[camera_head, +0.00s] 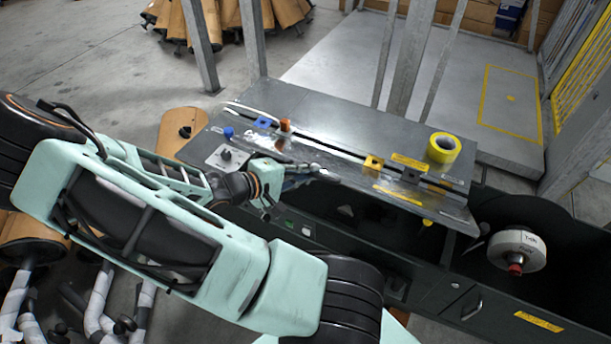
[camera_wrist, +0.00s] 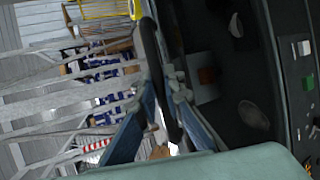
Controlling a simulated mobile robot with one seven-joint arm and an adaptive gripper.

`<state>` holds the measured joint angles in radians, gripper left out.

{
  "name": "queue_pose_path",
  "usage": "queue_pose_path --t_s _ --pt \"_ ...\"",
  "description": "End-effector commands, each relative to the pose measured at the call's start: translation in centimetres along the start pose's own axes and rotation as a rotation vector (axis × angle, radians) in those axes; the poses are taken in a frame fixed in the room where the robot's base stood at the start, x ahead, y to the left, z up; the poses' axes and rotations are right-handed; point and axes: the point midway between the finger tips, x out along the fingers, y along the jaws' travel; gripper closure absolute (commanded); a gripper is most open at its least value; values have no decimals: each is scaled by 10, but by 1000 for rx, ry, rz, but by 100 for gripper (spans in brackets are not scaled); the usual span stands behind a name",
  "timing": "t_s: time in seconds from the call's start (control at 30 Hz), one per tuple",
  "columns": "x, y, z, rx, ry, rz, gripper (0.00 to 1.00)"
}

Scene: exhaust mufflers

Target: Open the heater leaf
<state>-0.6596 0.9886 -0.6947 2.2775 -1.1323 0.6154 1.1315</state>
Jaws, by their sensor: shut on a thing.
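The heater leaf appears to be the grey metal panel (camera_head: 335,159) along the front of the long bench in the head view. Dark space shows below its front edge; I cannot tell its exact angle. My gripper (camera_head: 322,174) is at this front edge, left of the panel's middle. In the wrist view, my gripper (camera_wrist: 170,95) has its two fingers on either side of a dark edge (camera_wrist: 151,48), which appears to be the leaf seen edge-on. The fingers are shut on it. The contact itself is partly hidden by the fingers.
A yellow tape roll (camera_head: 443,148) stands on the bench top at the right. A white disc (camera_head: 516,250) sticks out at the lower right. Metal posts (camera_head: 407,60) rise behind the bench. Open floor (camera_head: 90,50) lies at upper left.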

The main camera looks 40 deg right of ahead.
Motion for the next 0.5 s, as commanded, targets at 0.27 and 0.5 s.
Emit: queue_pose_path --t_s 0.27,0.5 --pt "8 54 -4 -52 0 -153 100" --pt "24 89 -10 -99 -1 -277 100"
